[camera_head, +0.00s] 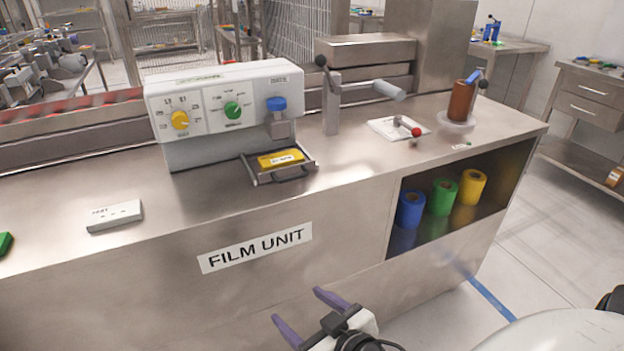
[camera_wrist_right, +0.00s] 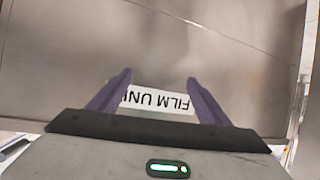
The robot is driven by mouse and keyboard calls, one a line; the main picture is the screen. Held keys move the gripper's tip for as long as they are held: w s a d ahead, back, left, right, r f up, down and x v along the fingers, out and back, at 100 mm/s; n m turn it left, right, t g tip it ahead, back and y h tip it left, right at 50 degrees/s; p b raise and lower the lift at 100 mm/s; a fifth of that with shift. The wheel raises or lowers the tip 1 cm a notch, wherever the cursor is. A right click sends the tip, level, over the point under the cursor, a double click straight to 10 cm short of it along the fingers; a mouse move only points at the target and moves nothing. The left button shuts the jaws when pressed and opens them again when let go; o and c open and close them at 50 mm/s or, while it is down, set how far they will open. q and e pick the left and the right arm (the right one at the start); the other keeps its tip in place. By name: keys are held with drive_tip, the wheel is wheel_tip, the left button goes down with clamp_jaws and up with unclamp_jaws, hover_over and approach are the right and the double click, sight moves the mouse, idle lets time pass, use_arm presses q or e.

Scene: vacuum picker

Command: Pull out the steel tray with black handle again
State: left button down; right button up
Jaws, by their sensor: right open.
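The steel tray (camera_head: 296,173) with a dark handle bar at its front sticks out from under the white control box, on the steel counter. A yellow packet (camera_head: 280,158) with a white label lies in it. My right gripper (camera_head: 303,309) is open and empty, in front of the cabinet and below the tray. In the right wrist view its two purple fingers (camera_wrist_right: 158,97) stand apart, with the FILM UNIT label (camera_wrist_right: 160,101) of the cabinet front between them. The tray is not visible in that view. My left gripper is not in view.
The control box (camera_head: 230,107) with yellow, green and blue knobs stands behind the tray. A lever post (camera_head: 332,104) rises to its right. A white block (camera_head: 115,215) lies at left. Blue, green and yellow rolls (camera_head: 443,197) stand in the open shelf. Counter around the tray is clear.

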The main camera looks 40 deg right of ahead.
sight(293, 179)
drive_tip(key=w+d+r+m+t+h, duration=0.15)
drive_tip(key=d+r, duration=0.25)
drive_tip(key=r, duration=0.5)
drive_tip(key=w+d+r+m+t+h, duration=0.1)
drive_tip(key=w+d+r+t+h, duration=0.15)
drive_tip(key=r, duration=0.65)
drive_tip(key=shift+t, duration=0.3)
drive_tip(key=x, duration=0.6)
drive_tip(key=p+x, duration=0.1)
drive_tip(key=x, duration=0.2)
drive_tip(key=shift+w+d, duration=0.45)
drive_tip(key=shift+w, duration=0.4)
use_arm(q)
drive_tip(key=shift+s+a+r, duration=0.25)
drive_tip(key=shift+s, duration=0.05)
